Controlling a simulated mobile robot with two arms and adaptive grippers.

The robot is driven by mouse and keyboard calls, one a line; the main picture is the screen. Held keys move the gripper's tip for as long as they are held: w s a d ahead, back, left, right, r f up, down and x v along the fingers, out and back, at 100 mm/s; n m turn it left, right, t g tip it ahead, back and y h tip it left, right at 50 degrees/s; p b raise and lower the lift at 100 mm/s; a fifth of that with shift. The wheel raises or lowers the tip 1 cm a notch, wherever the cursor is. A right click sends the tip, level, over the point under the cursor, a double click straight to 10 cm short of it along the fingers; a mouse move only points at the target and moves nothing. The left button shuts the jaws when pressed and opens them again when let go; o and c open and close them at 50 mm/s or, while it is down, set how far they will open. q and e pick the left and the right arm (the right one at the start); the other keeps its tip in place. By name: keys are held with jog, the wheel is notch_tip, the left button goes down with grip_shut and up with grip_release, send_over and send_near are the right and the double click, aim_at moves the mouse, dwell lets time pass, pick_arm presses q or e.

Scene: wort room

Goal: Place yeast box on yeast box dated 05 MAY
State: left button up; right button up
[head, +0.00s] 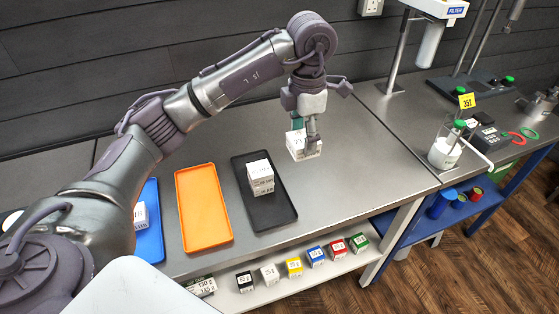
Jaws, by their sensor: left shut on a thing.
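White boxes (261,179) with dark print stand stacked in the black tray. Another white box (140,214) is in the blue tray (151,245), partly hidden by my left arm. The dates are too small to read. My right gripper is not in view.
An orange tray (204,209) lies empty between the blue and black trays. Several small coloured boxes (294,267) stand on a shelf below the bench. At right are a jar with a green cap (444,152) and a filter stand (430,45). The bench behind the trays is clear.

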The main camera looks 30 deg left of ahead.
pick_arm(q)
jog(key=a+f+p, duration=0.1)
jog(key=a+f, duration=0.1)
jog(key=a, duration=0.1)
jog(key=a+f+p, duration=0.1)
jog(key=a+f, duration=0.1)
jog(key=a, duration=0.2)
jog(key=a+f+p, duration=0.1)
jog(key=a+f, duration=0.1)
jog(key=a, duration=0.2)
jog(key=shift+s+a+f, duration=0.2)
jog(key=shift+s+f, duration=0.2)
notch_tip(320, 180, down, 3)
jog(key=shift+f+p, duration=0.1)
jog(key=shift+p, duration=0.95)
jog(key=shift+f, duration=0.35)
jog(key=shift+f, duration=0.1)
jog(key=shift+f, duration=0.1)
jog(key=o, duration=1.2)
